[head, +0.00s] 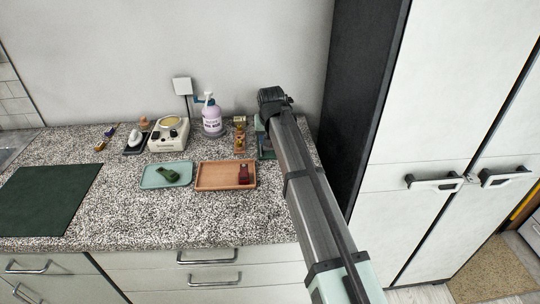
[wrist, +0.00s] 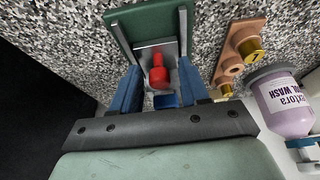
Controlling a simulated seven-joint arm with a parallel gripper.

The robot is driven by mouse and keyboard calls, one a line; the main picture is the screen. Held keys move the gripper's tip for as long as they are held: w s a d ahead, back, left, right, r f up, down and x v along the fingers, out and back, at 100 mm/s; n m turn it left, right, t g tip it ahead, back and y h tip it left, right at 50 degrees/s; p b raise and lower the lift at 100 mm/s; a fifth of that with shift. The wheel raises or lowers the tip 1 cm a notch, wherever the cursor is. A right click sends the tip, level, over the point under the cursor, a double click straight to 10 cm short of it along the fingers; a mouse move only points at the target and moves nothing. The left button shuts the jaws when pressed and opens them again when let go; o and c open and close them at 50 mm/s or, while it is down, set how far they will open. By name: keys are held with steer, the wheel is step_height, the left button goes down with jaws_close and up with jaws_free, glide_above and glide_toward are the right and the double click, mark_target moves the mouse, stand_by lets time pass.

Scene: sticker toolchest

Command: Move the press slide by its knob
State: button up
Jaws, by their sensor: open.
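The press (wrist: 124,24) has a green base, two grey side rails and a light grey slide (wrist: 143,52). A red knob (wrist: 158,74) stands on the slide, and a small blue block (wrist: 166,101) sits just below it in the wrist view. My gripper (wrist: 161,80) is open, its blue fingers on either side of the knob with gaps showing between. In the head view the press (head: 263,140) is mostly hidden behind my arm, and the knob cannot be seen there.
A wooden holder (wrist: 226,70) with brass pieces stands close beside the press. A lotion bottle (head: 212,118) and a cream machine (head: 168,134) are further left. A teal tray (head: 150,182) and an orange tray (head: 213,184) lie in front. A tall cabinet (head: 430,110) borders the counter's right.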

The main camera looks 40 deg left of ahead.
steer(key=shift+r, duration=0.15)
steer(key=shift+r, duration=2.9)
steer(key=shift+d, duration=0.1)
